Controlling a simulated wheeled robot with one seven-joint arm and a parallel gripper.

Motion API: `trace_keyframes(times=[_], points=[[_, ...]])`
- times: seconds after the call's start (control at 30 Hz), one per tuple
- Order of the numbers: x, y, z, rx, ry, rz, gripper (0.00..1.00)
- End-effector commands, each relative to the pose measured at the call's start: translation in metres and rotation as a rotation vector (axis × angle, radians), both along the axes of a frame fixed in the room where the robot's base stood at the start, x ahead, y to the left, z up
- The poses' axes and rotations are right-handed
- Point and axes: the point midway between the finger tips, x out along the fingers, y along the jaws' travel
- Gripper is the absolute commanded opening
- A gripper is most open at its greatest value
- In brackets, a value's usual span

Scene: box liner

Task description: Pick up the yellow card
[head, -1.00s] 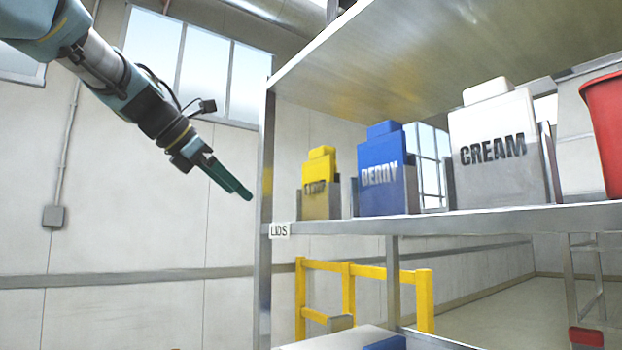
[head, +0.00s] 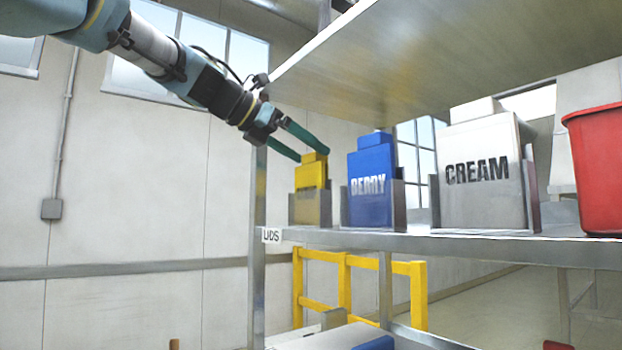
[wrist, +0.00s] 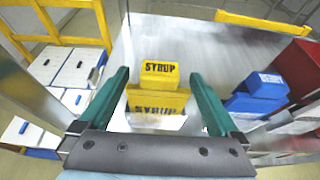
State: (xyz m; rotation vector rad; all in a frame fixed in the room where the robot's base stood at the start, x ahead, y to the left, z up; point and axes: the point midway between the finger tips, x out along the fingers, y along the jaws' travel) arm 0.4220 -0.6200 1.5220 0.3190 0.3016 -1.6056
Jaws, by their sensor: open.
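The yellow card (head: 311,172), marked SYRUP in the wrist view (wrist: 158,101), stands upright in a grey metal holder (head: 311,207) at the left end of the shelf. Its narrower top tab sticks up. My gripper (head: 312,153) is open, with its green fingers at the height of the tab. In the wrist view the fingers (wrist: 160,82) are spread, one on each side of the card, with gaps to it. I see no contact with the card in the wrist view.
A blue BERRY card (head: 370,185) and a white CREAM card (head: 480,172) stand in holders to the right. A red bin (head: 597,170) is at the far right. The upper shelf (head: 410,75) hangs above. A shelf post (head: 257,245) stands at the left.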

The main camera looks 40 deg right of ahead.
Motion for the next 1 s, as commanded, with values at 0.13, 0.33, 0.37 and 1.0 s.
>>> trace_keyframes(times=[0.13, 0.33, 0.37, 1.0], points=[[-0.001, -0.016, -0.005, 0.001, 0.002, -0.002, 0.97], [-0.001, -0.02, -0.008, 0.0, 0.0, 0.001, 0.97], [-0.001, -0.02, -0.008, 0.0, 0.0, 0.001, 0.97], [-0.001, -0.02, -0.008, 0.0, 0.0, 0.001, 0.32]])
